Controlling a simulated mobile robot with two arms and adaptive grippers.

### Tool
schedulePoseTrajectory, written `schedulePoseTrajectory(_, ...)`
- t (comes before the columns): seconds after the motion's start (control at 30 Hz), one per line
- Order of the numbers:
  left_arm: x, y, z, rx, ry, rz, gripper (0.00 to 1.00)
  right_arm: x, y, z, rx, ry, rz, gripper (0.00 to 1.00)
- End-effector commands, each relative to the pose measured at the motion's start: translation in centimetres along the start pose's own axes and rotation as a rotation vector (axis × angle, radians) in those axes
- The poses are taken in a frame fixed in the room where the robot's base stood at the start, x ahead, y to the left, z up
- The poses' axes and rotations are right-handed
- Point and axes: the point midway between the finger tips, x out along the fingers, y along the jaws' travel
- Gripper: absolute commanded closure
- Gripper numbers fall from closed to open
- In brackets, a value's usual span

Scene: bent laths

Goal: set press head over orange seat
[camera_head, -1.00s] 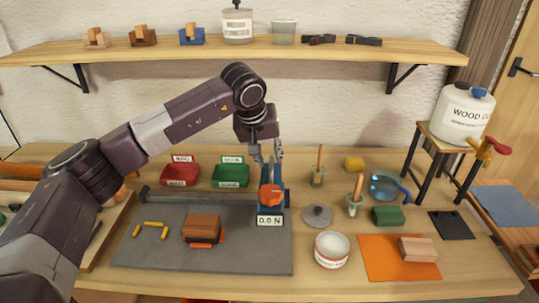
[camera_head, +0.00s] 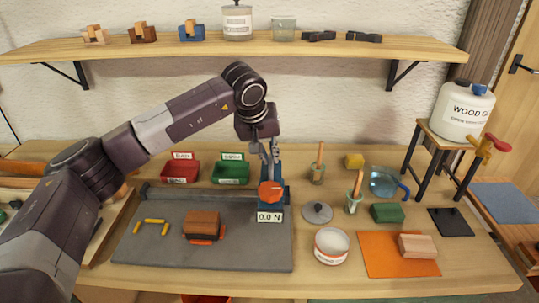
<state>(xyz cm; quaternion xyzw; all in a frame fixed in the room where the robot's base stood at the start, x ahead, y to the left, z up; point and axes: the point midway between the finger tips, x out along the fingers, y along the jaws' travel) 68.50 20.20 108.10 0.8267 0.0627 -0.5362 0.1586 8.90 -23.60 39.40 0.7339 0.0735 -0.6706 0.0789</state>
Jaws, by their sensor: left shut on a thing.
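The press (camera_head: 279,199) is a blue upright tool with an orange-red round part and a "0.0 N" readout, at the right side of the grey mat (camera_head: 150,256). My left gripper (camera_head: 270,174) points down at its top and is shut on the press; its fingers hide part of the blue body. A brown wooden block (camera_head: 202,222) sits left of the press on the mat. An orange piece (camera_head: 207,241), which may be the orange seat, shows at the block's front edge. The press's lower end is hidden behind the readout. My right gripper is out of view.
Several yellow pieces (camera_head: 151,233) lie left on the mat. Red (camera_head: 180,173) and green (camera_head: 230,173) bins stand behind. A grey lid (camera_head: 317,211), an open white tub (camera_head: 331,246) and brush pots stand right of the press. The mat's front is clear.

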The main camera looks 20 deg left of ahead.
Motion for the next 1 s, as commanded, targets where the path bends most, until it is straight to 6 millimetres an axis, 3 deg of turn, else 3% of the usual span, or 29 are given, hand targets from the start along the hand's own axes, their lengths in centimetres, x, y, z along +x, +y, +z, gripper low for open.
schedulePoseTrajectory(0.27,-0.5,-3.5,-0.4,-0.006,0.003,-0.004,1.00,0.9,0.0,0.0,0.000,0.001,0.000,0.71)
schedulePoseTrajectory(0.7,-2.6,-14.5,-1.3,-0.007,0.005,-0.004,1.00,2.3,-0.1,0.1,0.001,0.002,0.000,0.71)
schedulePoseTrajectory(1.0,-3.4,-18.3,-1.6,-0.003,0.003,-0.001,1.00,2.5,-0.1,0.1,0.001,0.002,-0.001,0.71)
